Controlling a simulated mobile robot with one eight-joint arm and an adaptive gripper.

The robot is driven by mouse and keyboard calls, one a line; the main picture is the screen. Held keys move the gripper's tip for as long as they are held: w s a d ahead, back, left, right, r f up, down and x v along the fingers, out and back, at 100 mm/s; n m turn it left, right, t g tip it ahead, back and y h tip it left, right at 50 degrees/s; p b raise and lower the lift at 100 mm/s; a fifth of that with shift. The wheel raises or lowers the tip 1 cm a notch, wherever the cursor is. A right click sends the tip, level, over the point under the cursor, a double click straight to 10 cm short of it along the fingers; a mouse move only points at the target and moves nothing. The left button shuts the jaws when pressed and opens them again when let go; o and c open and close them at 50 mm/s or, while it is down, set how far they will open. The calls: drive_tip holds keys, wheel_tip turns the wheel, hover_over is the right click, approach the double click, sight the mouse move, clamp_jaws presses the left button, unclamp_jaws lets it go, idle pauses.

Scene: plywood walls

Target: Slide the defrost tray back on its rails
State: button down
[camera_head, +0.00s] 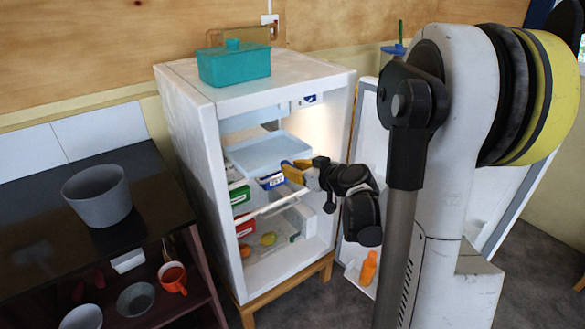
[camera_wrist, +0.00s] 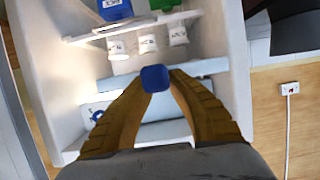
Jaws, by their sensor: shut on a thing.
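The defrost tray (camera_head: 268,152) is a shallow pale-blue tray in the upper part of the open white fridge (camera_head: 193,115). In the wrist view its pale-blue edge (camera_wrist: 205,68) runs across behind the fingertips. My gripper (camera_head: 288,171) reaches in from the right at the tray's front. In the wrist view my yellow-brown fingers (camera_wrist: 157,82) are closed on a dark-blue knob (camera_wrist: 156,78) that seems to be on the tray's front. The rails are not clearly visible, so I cannot tell how the tray sits on them.
Below the tray are a blue box (camera_head: 271,181), a green box (camera_head: 239,195) and a red box (camera_head: 245,225). Several white cups (camera_wrist: 148,43) show in the wrist view. The fridge door (camera_head: 370,125) stands open at right. A teal container (camera_head: 234,66) sits on top.

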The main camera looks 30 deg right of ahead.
drive_tip(key=w+b, duration=0.1)
drive_tip(key=w, duration=2.2)
drive_tip(key=shift+w+a, duration=0.3)
drive_tip(key=shift+a, duration=0.1)
idle(1.3)
drive_tip(key=shift+w, duration=0.3)
idle(1.0)
drive_tip(key=c, duration=1.3)
unclamp_jaws()
